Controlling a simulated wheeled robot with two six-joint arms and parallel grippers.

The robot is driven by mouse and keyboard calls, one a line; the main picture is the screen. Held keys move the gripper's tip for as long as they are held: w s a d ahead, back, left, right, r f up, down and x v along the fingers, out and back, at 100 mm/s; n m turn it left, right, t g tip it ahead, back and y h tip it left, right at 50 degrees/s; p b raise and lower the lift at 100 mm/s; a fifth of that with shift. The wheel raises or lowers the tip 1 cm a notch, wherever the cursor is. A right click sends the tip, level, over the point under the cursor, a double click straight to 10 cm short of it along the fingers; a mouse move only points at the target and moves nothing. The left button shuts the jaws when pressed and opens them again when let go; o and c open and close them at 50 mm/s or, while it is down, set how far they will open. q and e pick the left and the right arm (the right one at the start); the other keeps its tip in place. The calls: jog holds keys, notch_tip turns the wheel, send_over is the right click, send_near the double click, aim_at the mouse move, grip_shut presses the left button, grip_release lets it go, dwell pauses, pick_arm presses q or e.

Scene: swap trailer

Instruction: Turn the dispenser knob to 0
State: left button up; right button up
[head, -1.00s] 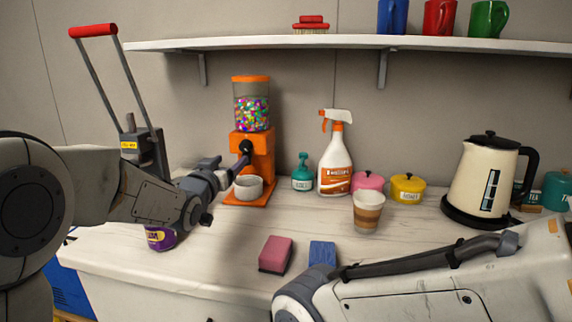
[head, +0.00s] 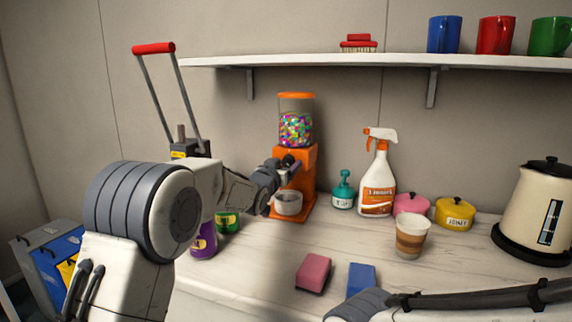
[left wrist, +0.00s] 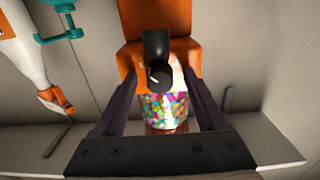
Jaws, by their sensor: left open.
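The orange candy dispenser (head: 308,165) stands on the counter against the wall, with a clear jar of coloured candy on top. In the left wrist view the dispenser (left wrist: 187,50) appears upside down. Its black knob (left wrist: 158,62) shows there, with a short white mark on its face. My left gripper (head: 286,163) is at the dispenser's front, largely covering the knob in the head view. In the left wrist view its dark fingers (left wrist: 158,80) are open, one on each side of the knob, with visible gaps. My right gripper is out of view.
A white cup (head: 288,204) sits on the dispenser's base below my gripper. A teal pump bottle (head: 343,190) and a spray bottle (head: 377,185) stand to the right. A purple container (head: 203,240) is below my left arm. The shelf (head: 390,63) runs above.

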pick_arm(q)
grip_shut()
jog(key=shift+n, duration=0.3)
jog(key=shift+n+p, duration=0.4)
jog(key=shift+n, duration=0.8)
jog(key=shift+n+p, duration=0.4)
jog(key=shift+n, duration=1.5)
grip_release()
